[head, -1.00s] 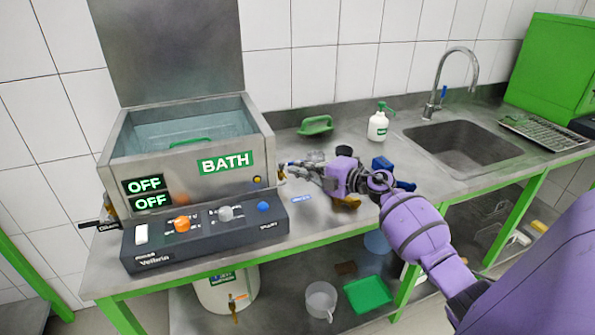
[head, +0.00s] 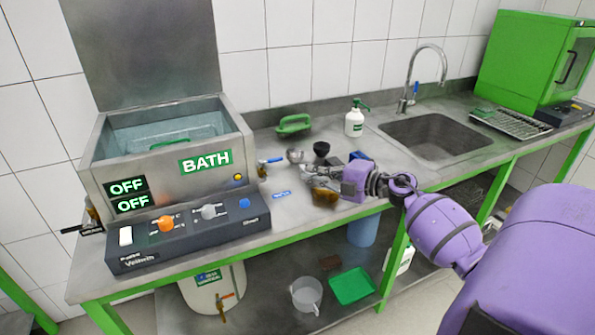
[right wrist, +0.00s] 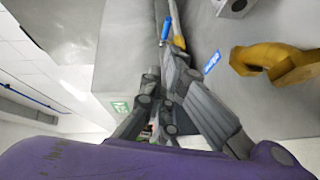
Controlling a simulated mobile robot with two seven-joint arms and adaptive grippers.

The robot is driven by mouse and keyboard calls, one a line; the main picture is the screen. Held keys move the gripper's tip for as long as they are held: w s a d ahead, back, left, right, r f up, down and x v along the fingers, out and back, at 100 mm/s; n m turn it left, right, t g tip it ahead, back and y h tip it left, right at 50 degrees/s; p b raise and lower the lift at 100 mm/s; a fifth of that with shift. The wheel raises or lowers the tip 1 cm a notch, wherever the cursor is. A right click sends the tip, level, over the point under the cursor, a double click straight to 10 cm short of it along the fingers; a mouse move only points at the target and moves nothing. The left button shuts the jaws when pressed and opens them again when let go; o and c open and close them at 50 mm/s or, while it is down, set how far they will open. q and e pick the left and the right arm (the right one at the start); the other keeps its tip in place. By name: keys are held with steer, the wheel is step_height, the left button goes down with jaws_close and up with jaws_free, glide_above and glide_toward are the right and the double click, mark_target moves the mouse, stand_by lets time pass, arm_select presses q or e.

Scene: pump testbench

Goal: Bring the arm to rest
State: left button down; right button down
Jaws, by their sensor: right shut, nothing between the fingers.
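My right arm (head: 440,225), purple, reaches in from the right over the front part of the steel bench. My right gripper (head: 308,175) is shut and empty, just right of the bath. It hangs a short way right of a small blue-handled valve (head: 270,160) on the bath's side. In the right wrist view the shut fingers (right wrist: 172,65) point toward the blue handle (right wrist: 166,28); whether they touch it is unclear there. My left gripper is not in view.
The bath (head: 165,160) and its control panel (head: 190,235) stand at left; both displays read OFF. A yellow-brown fitting (head: 325,197) lies close beneath the gripper. A black cup (head: 321,149), white bottle (head: 355,120) and sink (head: 435,135) are behind and right.

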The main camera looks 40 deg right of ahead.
steer(key=shift+s+d+r, duration=0.2)
steer(key=shift+s, duration=0.5)
